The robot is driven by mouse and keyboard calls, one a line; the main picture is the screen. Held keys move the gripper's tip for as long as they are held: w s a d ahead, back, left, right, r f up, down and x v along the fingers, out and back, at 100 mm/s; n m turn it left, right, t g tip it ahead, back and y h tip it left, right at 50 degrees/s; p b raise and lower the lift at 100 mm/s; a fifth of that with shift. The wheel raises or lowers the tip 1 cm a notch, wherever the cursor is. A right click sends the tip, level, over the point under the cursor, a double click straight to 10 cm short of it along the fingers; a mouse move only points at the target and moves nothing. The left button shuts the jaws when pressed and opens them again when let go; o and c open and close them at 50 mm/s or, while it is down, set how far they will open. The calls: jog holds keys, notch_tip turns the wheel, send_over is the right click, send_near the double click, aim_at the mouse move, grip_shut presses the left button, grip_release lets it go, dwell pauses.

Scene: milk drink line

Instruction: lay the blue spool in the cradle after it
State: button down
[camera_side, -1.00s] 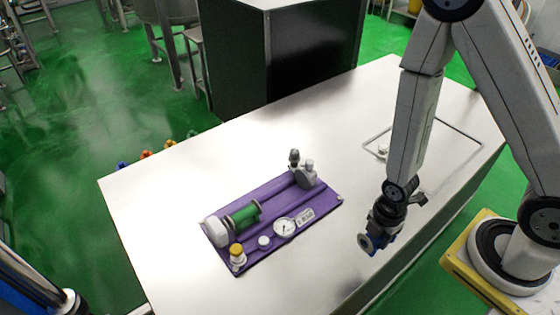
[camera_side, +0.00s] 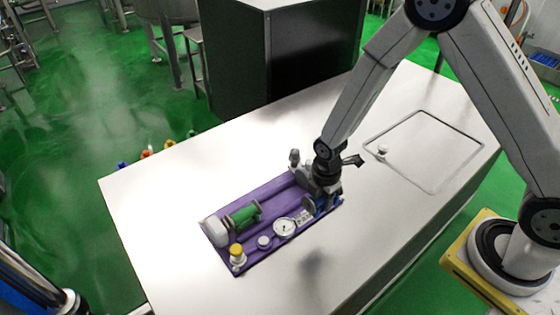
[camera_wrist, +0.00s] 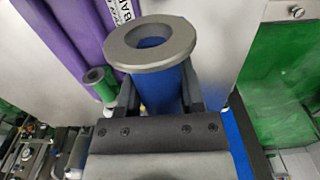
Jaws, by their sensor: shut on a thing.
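My gripper (camera_side: 324,192) is shut on the blue spool (camera_side: 321,207), over the right end of the purple cradle board (camera_side: 262,193). The spool shows large in the wrist view (camera_wrist: 162,88), its blue barrel between both fingers and its grey end flange (camera_wrist: 120,47) facing the camera. The green spool (camera_side: 243,216) lies in the board's groove at the left, next to a white cylinder (camera_side: 214,232). It also shows small in the wrist view (camera_wrist: 98,77). I cannot tell whether the blue spool touches the board. My wrist hides part of the board's right end.
A round gauge (camera_side: 285,227), a white cap (camera_side: 264,242) and a yellow-capped fitting (camera_side: 237,254) line the board's front. A grey fitting (camera_side: 295,158) stands at its back right, close to my wrist. The white table (camera_side: 190,180) is clear around the board.

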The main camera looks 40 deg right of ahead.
jog(key=shift+w+a+r, duration=0.15)
jog(key=shift+w, duration=0.3)
jog(key=shift+w+a+r, duration=0.1)
jog(key=shift+w+r, duration=0.05)
jog(key=shift+w, duration=0.25)
send_over(277, 203)
jog(key=s, duration=0.2)
jog(key=f, duration=0.8)
jog(key=shift+w+d, duration=0.15)
jog(key=shift+w, duration=0.05)
jog(key=shift+w+f, duration=0.65)
jog(key=shift+f, duration=0.1)
jog(key=shift+f, duration=0.1)
jog(key=shift+w+f, duration=0.15)
jog(key=shift+f, duration=1.55)
